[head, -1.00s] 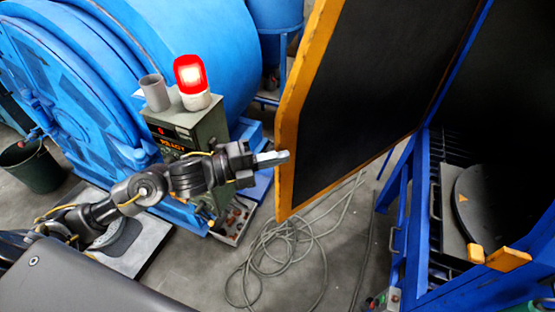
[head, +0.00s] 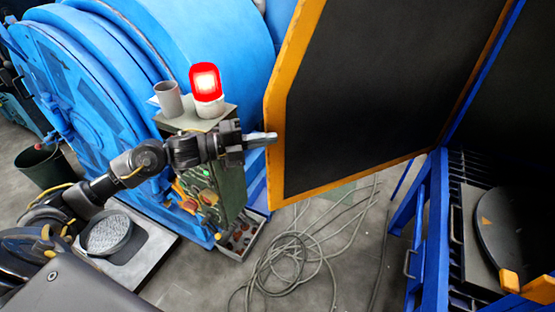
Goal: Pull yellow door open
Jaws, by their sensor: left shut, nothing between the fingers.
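The yellow door (head: 275,150) has a yellow-orange frame around a dark inner panel (head: 385,95). It stands swung out from the blue machine frame (head: 432,215) on the right, with the dark interior and a round turntable (head: 508,232) showing. My left gripper (head: 270,138) is shut and empty, its fingertips at the door's left edge. I cannot tell whether the tips touch the edge or only overlap it in the picture. My right gripper is not in view.
A large blue drum machine (head: 190,45) fills the back left. Loose cables (head: 285,265) lie on the floor below the door.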

